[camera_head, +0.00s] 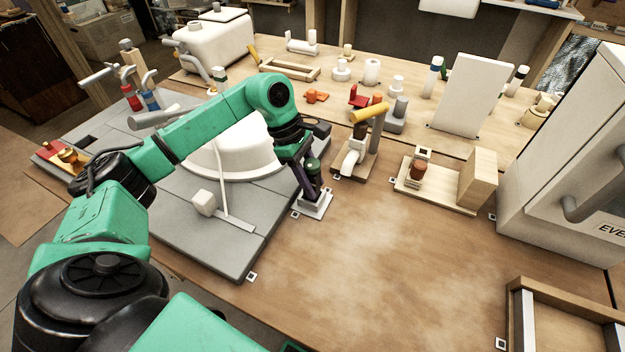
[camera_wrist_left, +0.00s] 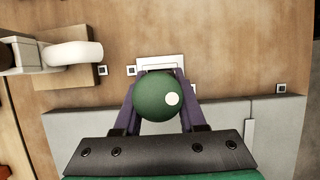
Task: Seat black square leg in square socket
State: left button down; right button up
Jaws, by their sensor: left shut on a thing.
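My left gripper (camera_head: 306,180) points down near the middle of the table, its dark purple fingers shut on the black leg (camera_head: 315,184) with a green rounded top. In the left wrist view the green top (camera_wrist_left: 155,98), with a white dot, sits between the fingers (camera_wrist_left: 158,106) and hides the leg below. The leg stands roughly upright over the white square base with the socket (camera_head: 316,209); this base partly shows in the left wrist view (camera_wrist_left: 160,64). I cannot tell how deep the leg's lower end is in the socket. My right gripper is not in view.
A grey panel (camera_head: 190,235) with a white round basin (camera_head: 235,150) lies left of the base. A wooden stand with a white elbow pipe (camera_head: 354,157) is close at right. A wooden fixture (camera_head: 435,190) stands farther right. The front table area (camera_head: 370,270) is clear.

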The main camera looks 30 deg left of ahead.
pick_arm(q)
jog(key=shift+f, duration=0.1)
dwell(0.6)
jog(key=shift+c, duration=2)
grip_release()
jog(key=v, duration=1.4)
jog(key=shift+r+b, duration=0.25)
jog(key=shift+b, duration=0.05)
jog(key=shift+a, duration=0.1)
